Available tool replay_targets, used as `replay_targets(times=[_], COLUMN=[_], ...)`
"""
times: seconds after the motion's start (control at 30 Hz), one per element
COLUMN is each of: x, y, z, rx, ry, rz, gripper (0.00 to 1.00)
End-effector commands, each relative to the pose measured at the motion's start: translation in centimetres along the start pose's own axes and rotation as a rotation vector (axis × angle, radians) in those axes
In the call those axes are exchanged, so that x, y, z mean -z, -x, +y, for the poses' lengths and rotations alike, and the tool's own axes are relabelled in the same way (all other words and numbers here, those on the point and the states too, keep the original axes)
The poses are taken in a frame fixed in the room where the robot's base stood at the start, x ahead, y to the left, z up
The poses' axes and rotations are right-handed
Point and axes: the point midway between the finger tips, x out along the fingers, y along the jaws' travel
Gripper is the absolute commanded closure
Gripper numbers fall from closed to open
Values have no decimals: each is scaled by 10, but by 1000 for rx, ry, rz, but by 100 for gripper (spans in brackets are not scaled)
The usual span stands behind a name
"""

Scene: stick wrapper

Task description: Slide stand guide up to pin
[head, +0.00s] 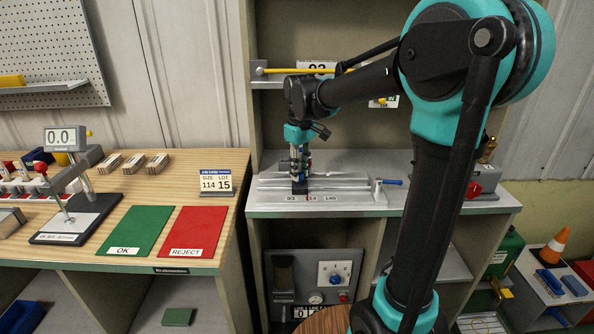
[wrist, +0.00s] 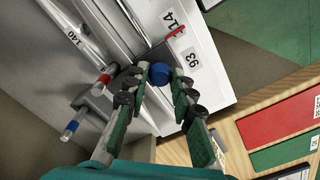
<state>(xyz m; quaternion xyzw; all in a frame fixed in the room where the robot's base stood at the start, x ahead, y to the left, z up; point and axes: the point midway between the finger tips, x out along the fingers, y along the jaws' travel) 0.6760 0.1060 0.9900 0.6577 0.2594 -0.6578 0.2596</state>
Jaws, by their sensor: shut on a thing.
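The stand (head: 340,197) is a pale metal fixture on the grey bench, with long rails and labels 93, 114 and 140 on its front. In the wrist view its face (wrist: 205,65) shows the 93 and 114 labels and a red pin (wrist: 175,33) beside 114. My gripper (head: 299,178) is low over the stand near the 93 label. In the wrist view my gripper (wrist: 160,76) is shut on a round blue knob (wrist: 159,73), seemingly the guide's. The knob is on the 93 side of the red pin.
A card (head: 216,182) reads size 114, lot 15. Green OK (head: 140,231) and red REJECT (head: 199,232) mats lie on the wooden table at left. A shelf with a yellow rod (head: 300,71) is behind my arm.

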Motion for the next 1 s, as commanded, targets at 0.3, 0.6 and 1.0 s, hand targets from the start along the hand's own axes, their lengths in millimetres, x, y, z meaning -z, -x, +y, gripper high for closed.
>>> replay_targets(times=[0.3,0.6,1.0], x=[0,0,1], y=[0,8,82], z=[0,0,0], rx=[0,0,0], ry=[0,0,0], rz=[0,0,0], gripper=[54,54,54])
